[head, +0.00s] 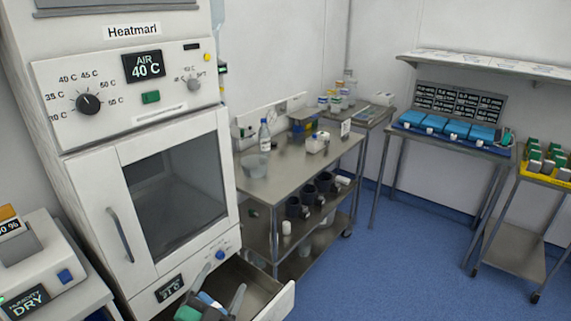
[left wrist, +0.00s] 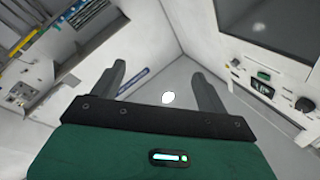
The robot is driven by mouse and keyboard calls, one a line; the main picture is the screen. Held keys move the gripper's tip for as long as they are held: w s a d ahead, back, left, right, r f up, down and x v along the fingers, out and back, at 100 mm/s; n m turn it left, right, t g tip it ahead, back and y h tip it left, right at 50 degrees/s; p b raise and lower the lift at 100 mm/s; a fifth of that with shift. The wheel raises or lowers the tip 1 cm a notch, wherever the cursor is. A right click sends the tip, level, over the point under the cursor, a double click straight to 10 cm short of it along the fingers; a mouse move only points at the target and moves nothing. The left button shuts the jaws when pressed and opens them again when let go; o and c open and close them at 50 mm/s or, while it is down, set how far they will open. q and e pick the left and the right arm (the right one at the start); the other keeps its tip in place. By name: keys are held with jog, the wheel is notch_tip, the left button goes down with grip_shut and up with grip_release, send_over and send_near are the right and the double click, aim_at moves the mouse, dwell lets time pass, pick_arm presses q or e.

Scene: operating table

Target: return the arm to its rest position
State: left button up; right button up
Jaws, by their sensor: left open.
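My left gripper (head: 224,277) is low in the head view, in front of the warming cabinet's lower part and over the open drawer (head: 283,299). Its two grey fingers are spread apart with nothing between them. In the left wrist view the open fingers (left wrist: 158,72) point away from the green gripper body, toward pale wall or ceiling surfaces. A small white round spot shows between the fingers there; I cannot tell what it is. My right gripper is not in view.
The warming cabinet (head: 175,190) has its door shut. A steel trolley (head: 300,170) with a bottle and dark cups stands right of it. A table with blue trays (head: 455,131) is at the back. A device reading DRY (head: 45,270) is at left. Blue floor (head: 400,260) is clear.

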pick_arm(q)
jog(key=s+a+f+n+g+y, duration=0.8)
jog(key=s+a+f+n+y, duration=0.1)
jog(key=s+a+n, duration=0.15)
jog(key=s+d+f+g+h, duration=0.1)
jog(key=s+f+g, duration=0.15)
jog(key=s, duration=0.25)
jog(key=s+f+m+g+h, duration=0.1)
jog(key=s+f+g, duration=0.15)
jog(key=s, duration=0.35)
jog(key=s+d+f+g+h, duration=0.1)
jog(key=s+g, duration=0.2)
jog(key=s, duration=0.2)
notch_tip(320, 180, down, 31)
jog(key=g, duration=0.1)
jog(key=s+a+f, duration=0.1)
jog(key=s+f, duration=0.8)
jog(key=f, duration=0.1)
jog(key=s+a+f+g, duration=0.1)
jog(key=s+a+f, duration=0.1)
jog(key=s+f, duration=0.8)
jog(key=shift+s+a+m+g, duration=0.25)
jog(key=shift+m+g, duration=0.05)
jog(key=shift+m, duration=0.05)
